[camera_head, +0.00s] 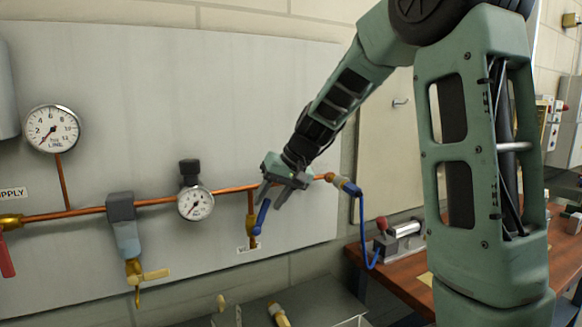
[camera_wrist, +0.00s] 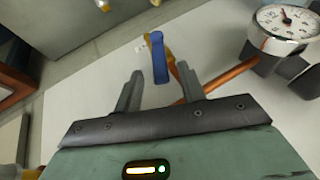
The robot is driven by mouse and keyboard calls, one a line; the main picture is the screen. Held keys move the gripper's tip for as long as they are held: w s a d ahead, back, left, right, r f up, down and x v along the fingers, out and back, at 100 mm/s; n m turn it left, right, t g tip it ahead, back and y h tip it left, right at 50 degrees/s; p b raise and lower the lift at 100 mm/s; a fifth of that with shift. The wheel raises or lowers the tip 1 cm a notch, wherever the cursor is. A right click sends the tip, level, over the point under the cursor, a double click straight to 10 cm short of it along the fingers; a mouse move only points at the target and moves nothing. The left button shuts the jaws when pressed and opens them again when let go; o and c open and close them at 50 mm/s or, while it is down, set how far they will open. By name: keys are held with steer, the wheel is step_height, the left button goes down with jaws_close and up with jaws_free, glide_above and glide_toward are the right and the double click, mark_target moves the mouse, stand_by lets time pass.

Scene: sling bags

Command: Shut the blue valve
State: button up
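The blue valve handle (camera_head: 262,217) sits on a brass valve body (camera_head: 251,225) on a short copper branch hanging from the wall pipe. The handle slants down, with its lower end near a small white label. My gripper (camera_head: 268,199) is at the upper end of the handle. In the wrist view my gripper (camera_wrist: 159,76) has its two fingers apart, with the blue handle (camera_wrist: 158,58) showing in line with the gap between them. I cannot tell whether either finger touches it. Part of the branch pipe is hidden behind my gripper.
A copper pipe (camera_head: 155,201) runs along the grey wall panel (camera_head: 150,100). A small gauge (camera_head: 195,204) and a regulator (camera_head: 123,225) lie to the left. A blue hose (camera_head: 362,230) hangs to the right, beside a wooden bench (camera_head: 395,277). A red lever (camera_head: 5,255) is at far left.

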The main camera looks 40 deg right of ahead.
steer(key=v, duration=1.5)
steer(key=shift+b, duration=0.3)
steer(key=shift+s, duration=0.1)
steer(key=c, duration=0.4)
steer(key=shift+w+a+r+n+p, duration=0.15)
steer(key=shift+w+n+p, duration=0.15)
steer(key=shift+p, duration=0.15)
jaws_close()
steer(key=w+a+f+n+g+h+p, duration=0.3)
steer(key=w+a+n+g+h+p, duration=0.55)
steer(key=n+p, duration=0.85)
step_height(320, 180, down, 10)
steer(key=d+n+t+y+p, duration=0.1)
steer(key=shift+w+d+r+t+p, duration=0.2)
steer(key=shift+w+d+t+p, duration=0.1)
steer(key=shift+d+t+p, duration=0.1)
